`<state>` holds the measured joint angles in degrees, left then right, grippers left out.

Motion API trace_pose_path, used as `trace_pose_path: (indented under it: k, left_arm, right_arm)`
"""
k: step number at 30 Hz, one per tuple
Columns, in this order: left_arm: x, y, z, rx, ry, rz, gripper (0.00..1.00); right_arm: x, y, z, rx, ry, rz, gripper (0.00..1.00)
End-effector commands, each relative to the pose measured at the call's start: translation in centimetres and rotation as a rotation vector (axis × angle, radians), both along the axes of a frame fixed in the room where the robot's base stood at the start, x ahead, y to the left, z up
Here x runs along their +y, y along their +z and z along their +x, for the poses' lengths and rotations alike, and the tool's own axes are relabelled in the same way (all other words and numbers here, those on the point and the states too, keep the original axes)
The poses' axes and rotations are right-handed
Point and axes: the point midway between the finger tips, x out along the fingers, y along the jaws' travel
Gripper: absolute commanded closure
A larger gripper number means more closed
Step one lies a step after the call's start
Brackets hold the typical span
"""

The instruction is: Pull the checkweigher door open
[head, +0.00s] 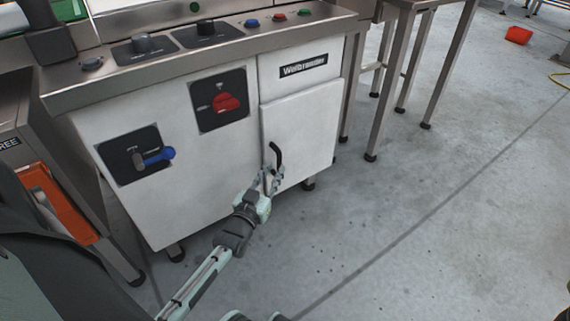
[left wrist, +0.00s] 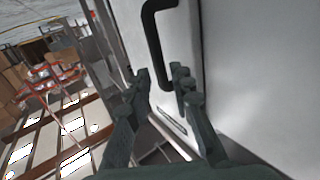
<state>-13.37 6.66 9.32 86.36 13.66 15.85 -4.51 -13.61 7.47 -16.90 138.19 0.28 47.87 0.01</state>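The checkweigher door (head: 304,134) is the white panel on the right of the cabinet front, and it looks shut. Its black bar handle (head: 275,157) stands near the door's left edge. In the left wrist view the handle (left wrist: 153,40) runs down from the top, ahead of the fingers. My left gripper (head: 270,178) is at the lower end of the handle in the head view. In the left wrist view its two fingers (left wrist: 160,82) are apart, with the door face between and beyond them, and nothing is held. I cannot tell whether a finger touches the handle. My right gripper is not in view.
The cabinet front carries a red rotary switch (head: 224,101) and a blue-handled lever (head: 154,156) left of the door. Knobs and coloured buttons (head: 278,17) line the top. Steel table legs (head: 385,110) stand right; floor in front is clear.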

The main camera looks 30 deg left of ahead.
Motion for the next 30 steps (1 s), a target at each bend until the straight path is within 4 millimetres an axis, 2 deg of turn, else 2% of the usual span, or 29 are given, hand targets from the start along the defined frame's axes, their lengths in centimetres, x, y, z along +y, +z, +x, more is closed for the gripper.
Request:
trace_pose_path:
  k: [4, 10, 19, 25, 30]
  left_arm:
    - [0.5, -0.1, 2.5, -0.002, -0.001, 0.001, 0.78]
    - [0.8, -0.1, 4.3, 0.001, -0.001, 0.001, 0.78]
    - [0.9, 0.0, 4.6, 0.002, -0.001, 0.002, 0.78]
    - [0.9, 0.0, 4.6, 0.002, -0.001, 0.002, 1.00]
    - [0.9, 0.0, 4.6, 0.001, -0.001, 0.002, 1.00]
  right_arm:
    - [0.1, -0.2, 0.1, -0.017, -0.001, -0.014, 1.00]
    - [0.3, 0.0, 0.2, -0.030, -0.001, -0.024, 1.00]
    - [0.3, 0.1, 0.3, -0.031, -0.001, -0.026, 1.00]
    - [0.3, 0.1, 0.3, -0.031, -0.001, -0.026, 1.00]
    - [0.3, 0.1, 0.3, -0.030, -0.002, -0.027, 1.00]
